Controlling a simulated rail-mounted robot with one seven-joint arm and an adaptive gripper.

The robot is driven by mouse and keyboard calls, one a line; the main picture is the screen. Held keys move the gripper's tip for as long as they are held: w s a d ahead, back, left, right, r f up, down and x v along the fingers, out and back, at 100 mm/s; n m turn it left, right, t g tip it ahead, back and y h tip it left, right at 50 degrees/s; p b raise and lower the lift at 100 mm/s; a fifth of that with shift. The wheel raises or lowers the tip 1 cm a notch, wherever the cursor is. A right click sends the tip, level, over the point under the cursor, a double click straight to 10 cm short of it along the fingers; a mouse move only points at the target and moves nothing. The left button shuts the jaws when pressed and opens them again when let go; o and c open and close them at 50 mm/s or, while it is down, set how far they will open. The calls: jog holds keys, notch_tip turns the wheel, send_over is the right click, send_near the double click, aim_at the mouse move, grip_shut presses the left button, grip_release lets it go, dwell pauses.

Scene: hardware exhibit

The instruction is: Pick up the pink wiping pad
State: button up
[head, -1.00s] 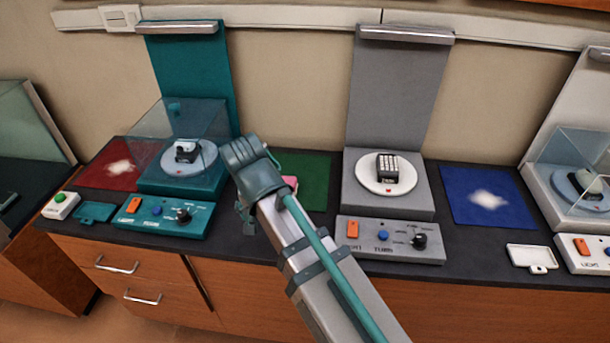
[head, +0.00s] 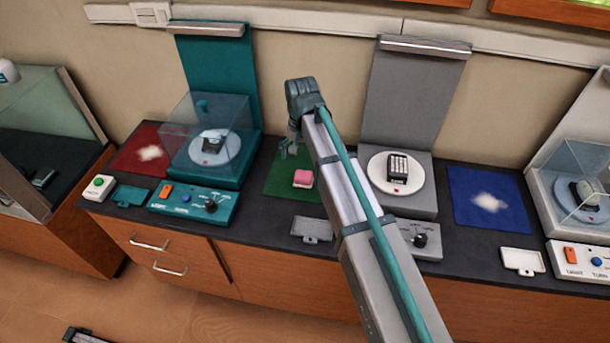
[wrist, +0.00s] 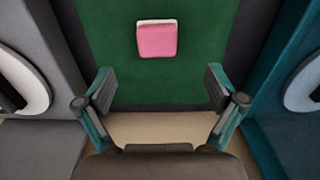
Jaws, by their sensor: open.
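The pink wiping pad (head: 303,178) lies on the green mat (head: 283,187) between the teal and grey stations. It is pink with a white layer along one edge. In the wrist view the pad (wrist: 157,40) lies beyond the fingertips, roughly midway between their lines, on the green mat (wrist: 110,85). My gripper (head: 288,148) hangs above the back of the mat, apart from the pad. In the wrist view my gripper (wrist: 160,88) has its two fingers wide apart with nothing between them.
The teal station (head: 192,195) with a clear cover stands to the left of the mat, and the grey station (head: 415,205) to its right. A grey plate (head: 312,229) lies in front of the mat. A blue mat (head: 490,225) with a white patch lies further right.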

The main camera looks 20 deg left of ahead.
aim_at(304, 174)
notch_tip(304, 174, down, 4)
jog(key=shift+r+p, duration=0.1)
jog(key=shift+p, duration=0.25)
jog(key=shift+w+d+f+p, duration=0.15)
jog(key=shift+f+p, duration=0.8)
jog(key=shift+f, duration=1.7)
jog(key=c, duration=1.2)
jog(key=shift+o, duration=0.2)
jog(key=shift+r, duration=0.1)
jog(key=shift+r+b, duration=0.55)
jog(key=shift+r, duration=0.2)
jog(key=s+d+r+b, duration=0.4)
jog(key=s+d+r, duration=0.3)
jog(key=s+r, duration=0.4)
jog(key=shift+s+d+r, duration=0.15)
jog(key=shift+s+d, duration=0.15)
jog(key=shift+s, duration=0.2)
